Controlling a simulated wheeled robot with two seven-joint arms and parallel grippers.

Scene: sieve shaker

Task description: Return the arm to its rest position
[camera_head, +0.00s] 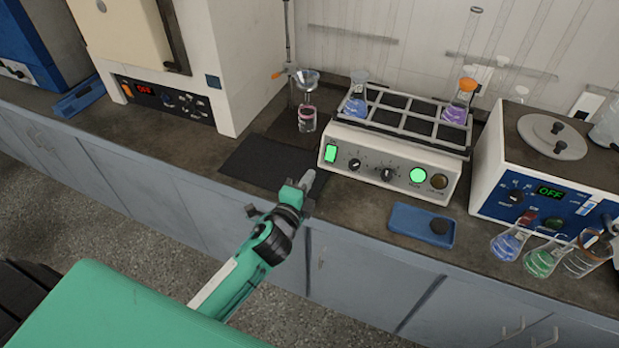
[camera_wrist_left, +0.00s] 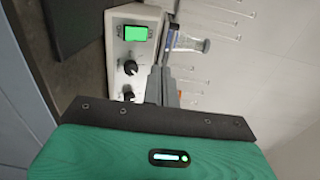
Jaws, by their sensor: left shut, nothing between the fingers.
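My left arm comes in from the lower left in the head view. Its gripper (camera_head: 307,181) is shut and empty, in front of the shaker's left end and over the edge of a black mat (camera_head: 262,165). In the left wrist view the shut fingers (camera_wrist_left: 160,82) point toward the shaker's front panel. The shaker (camera_head: 400,165) has a lit green switch, knobs and a lit green button. It also shows in the left wrist view (camera_wrist_left: 132,80). Its top rack holds a flask with blue liquid (camera_head: 356,98) and a flask with purple liquid (camera_head: 457,108). My right gripper is not in view.
A blue tray (camera_head: 410,222) with a dark round piece lies before the shaker. A funnel over a bottle (camera_head: 307,118) stands behind the mat. An oven (camera_head: 170,60) stands left; bare counter lies before it.

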